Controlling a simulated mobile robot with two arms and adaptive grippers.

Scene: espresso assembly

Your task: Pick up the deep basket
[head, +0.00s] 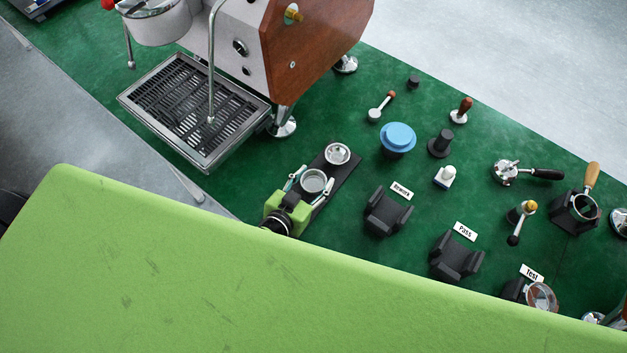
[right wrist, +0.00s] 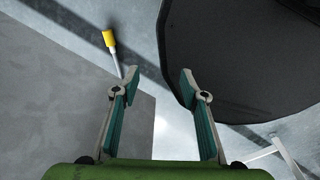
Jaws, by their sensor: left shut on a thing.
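A round metal basket (head: 314,179) with a bright rim is between the fingers of my left gripper (head: 311,184). The gripper is shut on it, at the near end of a black stand (head: 345,178). A second metal basket (head: 337,153) sits in the far end of the stand, apart from the fingers. The depth of each basket is hard to judge from above, and I cannot tell whether the held one is clear of the stand. In the right wrist view my right gripper (right wrist: 159,78) is open and empty, away from the green counter.
The espresso machine's drip tray (head: 197,110) is left of the stand. Black holders marked Rework (head: 385,214) and Pass (head: 455,257) stand to the right. A blue-topped tool (head: 397,138) stands behind. Portafilters (head: 507,173) are farther right. A large green surface hides the front.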

